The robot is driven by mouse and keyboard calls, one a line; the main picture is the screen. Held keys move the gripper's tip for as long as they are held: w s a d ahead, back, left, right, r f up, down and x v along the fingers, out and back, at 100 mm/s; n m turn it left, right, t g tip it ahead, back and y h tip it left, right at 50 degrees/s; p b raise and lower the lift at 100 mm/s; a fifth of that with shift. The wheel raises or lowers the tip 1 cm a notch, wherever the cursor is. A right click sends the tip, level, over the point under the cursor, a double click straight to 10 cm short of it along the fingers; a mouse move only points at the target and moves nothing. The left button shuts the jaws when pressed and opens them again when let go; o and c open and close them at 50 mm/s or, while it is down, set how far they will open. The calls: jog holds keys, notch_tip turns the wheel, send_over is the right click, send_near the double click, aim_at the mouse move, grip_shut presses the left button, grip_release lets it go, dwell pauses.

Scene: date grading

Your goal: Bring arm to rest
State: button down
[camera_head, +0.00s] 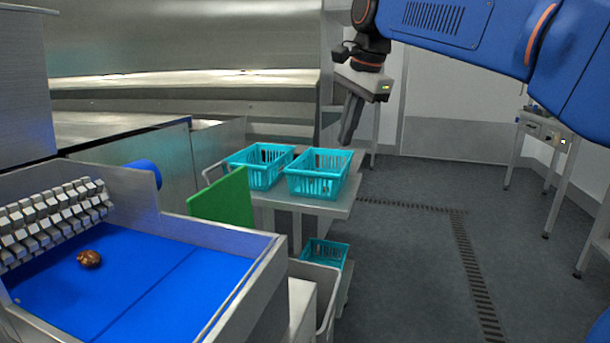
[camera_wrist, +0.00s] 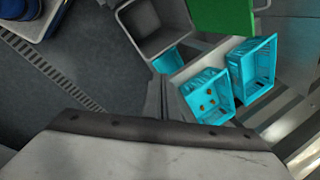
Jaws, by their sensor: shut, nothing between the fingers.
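My gripper (camera_head: 350,125) hangs from the blue arm at the upper right in the head view, pointing down. It is shut and empty, above and a little right of the turquoise baskets. In the wrist view its dark fingers (camera_wrist: 168,102) show at the middle, in front of the baskets. The arm is stretched across the top right of the head view.
Two turquoise baskets (camera_head: 318,187) stand on a steel cart (camera_head: 300,203); one holds several dates (camera_wrist: 210,98). A green board (camera_head: 222,198) stands left of them. A brown date (camera_head: 90,259) lies on the blue belt (camera_head: 150,275). Open floor (camera_head: 410,250) lies to the right.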

jog(key=s+d+f+n+t+h, duration=0.1)
jog(key=s+d+f+n, duration=0.5)
jog(key=s+d+f, duration=0.9)
jog(key=s+d+f+n, duration=0.2)
jog(key=s+f, duration=0.6)
jog(key=f, duration=0.1)
jog(key=s+d+f+n+h, duration=0.1)
jog(key=s+d+f+n, duration=0.1)
jog(key=s+f, duration=0.5)
notch_tip(320, 180, down, 2)
jog(key=shift+s+d+f+n+t, duration=0.1)
jog(key=shift+s+d+n+t, duration=0.25)
jog(key=shift+n, duration=0.35)
